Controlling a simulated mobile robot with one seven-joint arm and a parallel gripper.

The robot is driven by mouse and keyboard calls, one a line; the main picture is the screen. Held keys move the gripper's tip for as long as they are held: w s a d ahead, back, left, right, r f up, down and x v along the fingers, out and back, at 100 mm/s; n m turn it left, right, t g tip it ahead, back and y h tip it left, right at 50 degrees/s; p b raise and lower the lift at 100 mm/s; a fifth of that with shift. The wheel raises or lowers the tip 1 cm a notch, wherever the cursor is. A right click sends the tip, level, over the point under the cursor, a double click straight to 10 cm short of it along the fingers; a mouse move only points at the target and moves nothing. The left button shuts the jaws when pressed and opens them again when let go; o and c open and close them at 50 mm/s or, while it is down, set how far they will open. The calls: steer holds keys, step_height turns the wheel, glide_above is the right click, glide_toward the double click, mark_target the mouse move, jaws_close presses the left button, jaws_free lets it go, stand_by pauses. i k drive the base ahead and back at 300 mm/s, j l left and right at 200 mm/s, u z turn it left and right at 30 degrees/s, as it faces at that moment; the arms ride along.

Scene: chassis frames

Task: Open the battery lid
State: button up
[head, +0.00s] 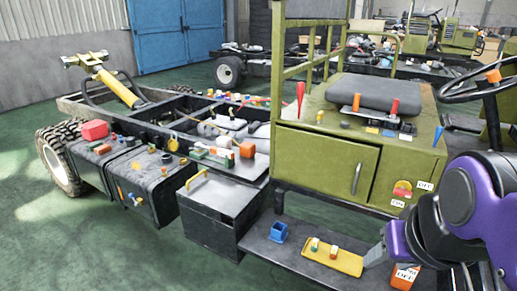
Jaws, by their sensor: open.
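A dark grey box (209,232) that looks like the battery box hangs at the near side of the chassis, left of the green cabinet. Its flat lid (225,193) lies shut on top. A yellow handle (197,179) stands up at the lid's left edge. My gripper (374,256) is low at the right, by the right end of a yellow tray, well to the right of the box. It is open; I cannot tell whether it touches the tray.
The yellow tray (348,265) and a blue cup (278,232) are on the dark step. The green cabinet (325,170) has a closed door and a seat above. A black tank (150,190) with small parts on it stands left of the box. Green floor (90,245) is free in front.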

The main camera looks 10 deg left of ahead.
mark_target(212, 195)
steer(key=u, duration=0.95)
steer(key=i+j+z, duration=0.2)
steer(key=i+j, duration=0.15)
steer(key=i+j+z, duration=0.2)
steer(key=i+j, duration=0.25)
steer(key=i+j+z, duration=0.2)
steer(key=i+j, duration=0.15)
steer(key=j, duration=0.15)
steer(key=i+j+z, duration=0.2)
steer(key=j, duration=0.35)
steer(key=i, duration=0.1)
